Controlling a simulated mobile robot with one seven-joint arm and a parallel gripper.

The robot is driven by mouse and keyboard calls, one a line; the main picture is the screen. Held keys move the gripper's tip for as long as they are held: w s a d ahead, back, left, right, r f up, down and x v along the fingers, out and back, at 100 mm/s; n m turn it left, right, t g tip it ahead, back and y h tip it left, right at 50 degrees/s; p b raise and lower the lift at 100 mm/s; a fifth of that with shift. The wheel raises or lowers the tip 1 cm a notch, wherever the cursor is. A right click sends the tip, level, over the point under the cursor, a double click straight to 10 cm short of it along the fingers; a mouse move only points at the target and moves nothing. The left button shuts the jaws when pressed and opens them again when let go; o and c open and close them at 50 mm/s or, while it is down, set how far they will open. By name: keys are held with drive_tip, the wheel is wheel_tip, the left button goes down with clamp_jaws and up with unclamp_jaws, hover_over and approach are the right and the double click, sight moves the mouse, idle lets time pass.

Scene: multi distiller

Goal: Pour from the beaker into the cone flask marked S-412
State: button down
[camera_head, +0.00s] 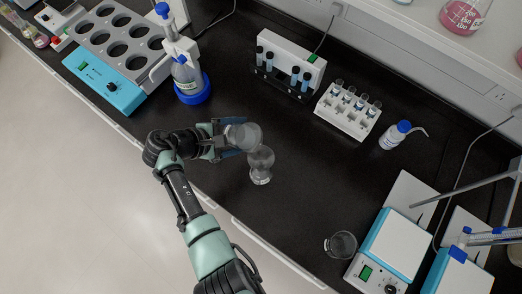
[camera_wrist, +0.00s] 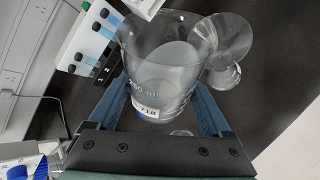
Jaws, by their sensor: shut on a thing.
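My gripper (camera_head: 228,139) is shut on a clear glass beaker (camera_head: 245,136) and holds it above the bench, tilted to the right in the head view. In the wrist view the beaker (camera_wrist: 165,75) sits between the two blue fingers, with a label reading 718 and a pale surface inside that may be liquid. A clear glass vessel with a flared top, seemingly the cone flask (camera_head: 260,176), stands on the bench just below and beside the beaker's mouth. It also shows in the wrist view (camera_wrist: 222,74). No S-412 marking is readable, and I cannot tell whether liquid is flowing.
Another glass beaker (camera_head: 340,245) stands at lower right, by a white-and-blue hotplate (camera_head: 393,243). A vial rack (camera_head: 347,112), a tube holder (camera_head: 290,62) and a blue-capped bottle (camera_head: 395,135) stand behind. The bench right of the flask is clear.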

drive_tip(key=shift+d+r+y+p, duration=0.1)
drive_tip(key=shift+r+y+p, duration=0.2)
drive_tip(key=shift+r, duration=0.1)
drive_tip(key=shift+f+m+t+y+b, duration=0.2)
drive_tip(key=shift+m+t+y+b, duration=0.2)
drive_tip(key=shift+m+t, duration=0.2)
idle(0.7)
drive_tip(key=shift+r+m+t+y, duration=0.4)
drive_tip(key=shift+r+t+y, duration=0.1)
drive_tip(key=shift+r, duration=0.05)
idle(2.2)
drive_tip(key=shift+s+r+m+t+y, duration=0.1)
drive_tip(key=shift+r+m+t+y, duration=0.3)
drive_tip(key=shift+r+t+y, duration=0.15)
idle(3.0)
